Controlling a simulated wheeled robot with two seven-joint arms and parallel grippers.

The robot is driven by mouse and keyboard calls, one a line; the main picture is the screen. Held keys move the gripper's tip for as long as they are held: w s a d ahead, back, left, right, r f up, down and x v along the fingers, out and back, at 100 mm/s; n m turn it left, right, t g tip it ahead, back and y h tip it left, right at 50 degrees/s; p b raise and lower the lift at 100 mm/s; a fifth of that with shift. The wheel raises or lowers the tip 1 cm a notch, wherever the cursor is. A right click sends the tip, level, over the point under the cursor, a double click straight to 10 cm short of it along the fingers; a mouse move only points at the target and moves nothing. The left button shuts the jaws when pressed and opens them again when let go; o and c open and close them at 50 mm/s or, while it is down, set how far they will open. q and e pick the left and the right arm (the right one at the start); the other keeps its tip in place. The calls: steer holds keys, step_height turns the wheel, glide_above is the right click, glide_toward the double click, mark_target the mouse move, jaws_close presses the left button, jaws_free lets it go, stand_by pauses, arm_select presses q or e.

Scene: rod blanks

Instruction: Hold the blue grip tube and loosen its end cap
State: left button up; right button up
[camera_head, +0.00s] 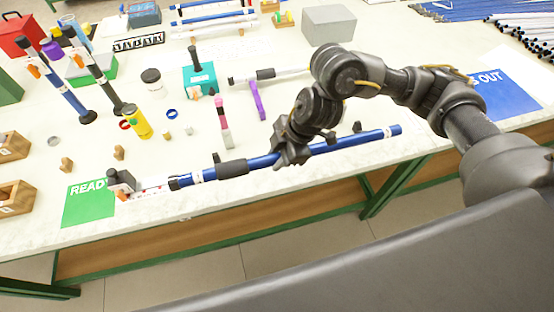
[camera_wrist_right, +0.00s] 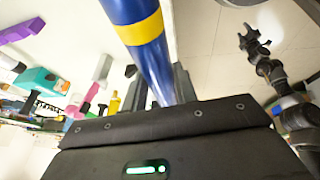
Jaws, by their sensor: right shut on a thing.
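The long blue grip tube (camera_head: 345,140) lies slanted near the table's front edge in the head view. It has a black sleeve (camera_head: 232,168), white bands and a dark left end (camera_head: 174,183); I cannot tell for sure which end part is the cap. My right gripper (camera_head: 290,156) is shut on the blue tube, right of the sleeve. In the right wrist view the tube (camera_wrist_right: 150,55), with a yellow band, runs between the fingers. My left gripper (camera_wrist_right: 254,42) seems to show at the upper right of that view, away from the tube; its jaws are unclear.
A yellow bottle (camera_head: 138,122), a teal box (camera_head: 199,81) and upright rods stand behind. A blue OUT mat (camera_head: 505,95) lies at right. The table edge is close in front.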

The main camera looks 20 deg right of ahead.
steer(key=shift+w+d+f+b, duration=0.45)
steer(key=shift+w+f+b, duration=1.05)
steer(key=shift+w+b, duration=0.3)
steer(key=shift+w+d+f+b, duration=0.45)
steer(key=shift+w+f+b, duration=1.15)
steer(key=shift+w, duration=0.25)
steer(key=shift+w+d+f+b, duration=0.45)
steer(key=shift+w+f+b, duration=1)
steer(key=shift+w+b, duration=0.4)
steer(key=shift+w+d+f, duration=0.15)
steer(key=shift+w+f, duration=0.15)
steer(key=shift+w, duration=0.25)
steer(key=shift+b, duration=0.3)
steer(key=shift+f, duration=0.5)
steer(key=shift+f, duration=0.3)
steer(key=shift+f, duration=0.15)
